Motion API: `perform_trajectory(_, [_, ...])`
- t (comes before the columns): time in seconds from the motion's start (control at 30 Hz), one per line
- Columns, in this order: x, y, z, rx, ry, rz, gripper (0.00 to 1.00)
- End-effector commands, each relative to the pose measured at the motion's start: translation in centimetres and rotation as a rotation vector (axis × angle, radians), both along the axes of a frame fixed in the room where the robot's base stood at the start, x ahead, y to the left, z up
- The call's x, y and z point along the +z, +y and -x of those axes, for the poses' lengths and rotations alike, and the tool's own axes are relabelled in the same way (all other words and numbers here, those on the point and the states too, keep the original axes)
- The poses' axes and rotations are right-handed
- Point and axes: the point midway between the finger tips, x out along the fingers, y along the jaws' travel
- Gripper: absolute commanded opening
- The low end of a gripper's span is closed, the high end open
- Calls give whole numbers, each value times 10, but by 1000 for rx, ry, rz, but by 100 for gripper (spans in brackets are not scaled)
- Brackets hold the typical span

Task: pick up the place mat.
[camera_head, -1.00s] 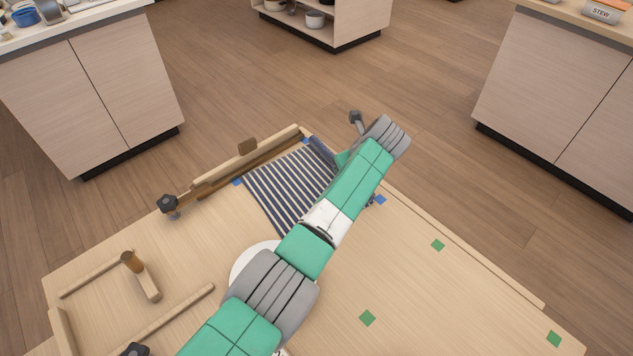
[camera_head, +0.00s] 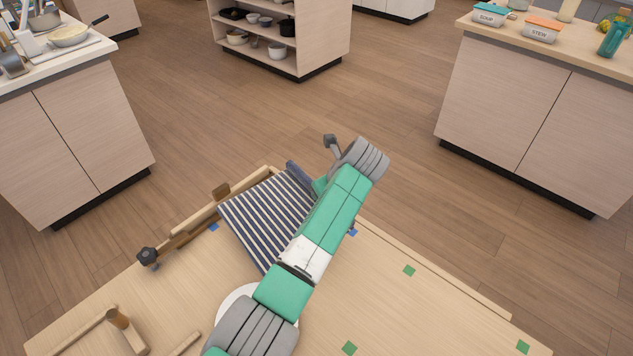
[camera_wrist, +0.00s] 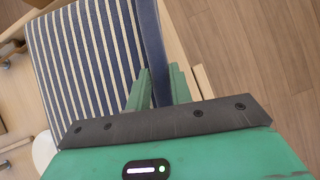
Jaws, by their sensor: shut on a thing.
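The place mat (camera_head: 265,213) is dark blue with pale stripes and lies at the far end of the wooden table (camera_head: 400,310). It also shows in the wrist view (camera_wrist: 85,60). My gripper (camera_wrist: 158,82) is shut on the mat's dark blue border, with a green finger on each side of it. That far edge looks raised and overlaps the wooden rail in the head view. My arm hides the mat's right side, and I cannot tell whether its near part touches the table.
A wooden rail (camera_head: 205,207) with a dark knob (camera_head: 148,257) runs along the table's far left edge. A white round plate (camera_head: 232,300) lies partly under my arm. Blue and green squares mark the tabletop. Cabinets stand left and right, with open floor between.

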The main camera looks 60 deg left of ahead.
Motion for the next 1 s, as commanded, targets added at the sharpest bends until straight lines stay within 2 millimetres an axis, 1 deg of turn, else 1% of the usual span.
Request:
perform_trajectory(0.03, [6,-13,-3,-4,0,0,0])
perform_trajectory(0.17, [7,-50,-9,-6,0,0,0])
perform_trajectory(0.3, [6,-92,-15,-4,1,1,0])
perform_trajectory(0.4, [5,-116,-19,-4,0,0,0])
perform_trajectory(0.5, [3,-133,-22,-2,1,0,0])
perform_trajectory(0.6, [2,-143,-24,-2,-1,-1,0])
perform_trajectory(0.7, [1,-148,-24,0,-1,-1,0])
perform_trajectory(1.0, [0,-149,-24,0,-1,-1,0])
